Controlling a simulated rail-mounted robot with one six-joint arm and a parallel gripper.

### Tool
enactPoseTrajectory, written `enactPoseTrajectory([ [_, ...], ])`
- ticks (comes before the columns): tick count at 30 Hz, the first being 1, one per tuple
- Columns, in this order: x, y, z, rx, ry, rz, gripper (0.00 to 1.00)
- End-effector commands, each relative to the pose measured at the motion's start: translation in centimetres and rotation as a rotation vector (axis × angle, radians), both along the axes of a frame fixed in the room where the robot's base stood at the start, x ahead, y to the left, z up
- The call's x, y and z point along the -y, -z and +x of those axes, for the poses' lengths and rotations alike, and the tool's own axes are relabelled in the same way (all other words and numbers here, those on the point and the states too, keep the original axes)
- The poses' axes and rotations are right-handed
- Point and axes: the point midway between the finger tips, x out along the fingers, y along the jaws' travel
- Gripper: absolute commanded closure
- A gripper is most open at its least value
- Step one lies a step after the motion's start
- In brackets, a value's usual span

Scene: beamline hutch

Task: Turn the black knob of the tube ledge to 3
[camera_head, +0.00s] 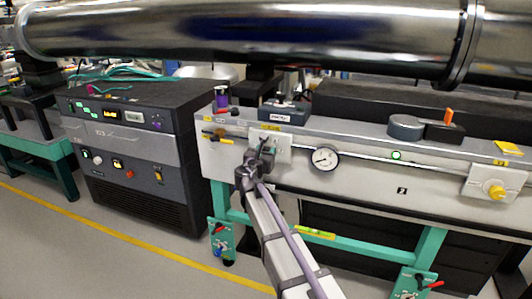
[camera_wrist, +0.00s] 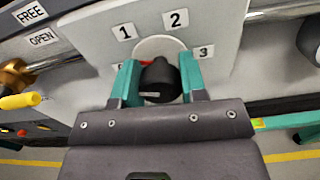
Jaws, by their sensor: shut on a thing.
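The black knob (camera_wrist: 160,82) sits on a round pale disc on a light plate (camera_wrist: 230,25) of the tube ledge (camera_head: 350,178). Labels 1 (camera_wrist: 125,32), 2 (camera_wrist: 176,19) and 3 (camera_wrist: 204,52) surround it; another label at the left is mostly hidden by a finger. A small red mark (camera_wrist: 147,63) shows at the knob's upper left; its exact pointing is hard to tell. My gripper (camera_wrist: 160,84) has its green fingers shut on both sides of the knob. In the head view my gripper (camera_head: 259,155) covers most of the knob at the plate (camera_head: 282,139).
A yellow-handled brass valve (camera_wrist: 18,100) and FREE and OPEN labels lie left of the plate. A gauge (camera_head: 325,158) and a yellow knob (camera_head: 494,189) are to the right. A large steel tube (camera_head: 250,30) runs above. A dark cabinet (camera_head: 140,150) stands left.

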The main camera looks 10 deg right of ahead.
Motion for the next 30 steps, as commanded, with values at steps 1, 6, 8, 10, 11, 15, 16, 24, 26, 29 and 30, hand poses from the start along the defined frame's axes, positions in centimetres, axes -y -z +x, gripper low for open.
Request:
enactPoseTrajectory([
  [1, 0.01, 0.01, -0.03, 0.020, 0.000, 0.033, 0.85],
  [6, 0.05, 0.02, -0.07, 0.104, 0.000, 0.173, 0.85],
  [8, 0.06, 0.04, -0.07, 0.134, 0.000, 0.222, 0.85],
  [10, 0.08, 0.04, -0.08, 0.168, 0.000, 0.278, 0.85],
  [11, 0.08, 0.05, -0.09, 0.183, 0.000, 0.303, 0.85],
  [15, 0.11, 0.06, -0.10, 0.252, 0.000, 0.417, 0.85],
  [16, 0.12, 0.07, -0.11, 0.266, 0.000, 0.441, 0.85],
  [24, 0.15, 0.11, -0.14, 0.399, 0.000, 0.661, 0.85],
  [26, 0.16, 0.13, -0.14, 0.429, 0.000, 0.709, 0.85],
  [29, 0.18, 0.15, -0.15, 0.478, 0.000, 0.791, 0.85],
  [30, 0.19, 0.15, -0.16, 0.498, 0.000, 0.823, 0.85],
])
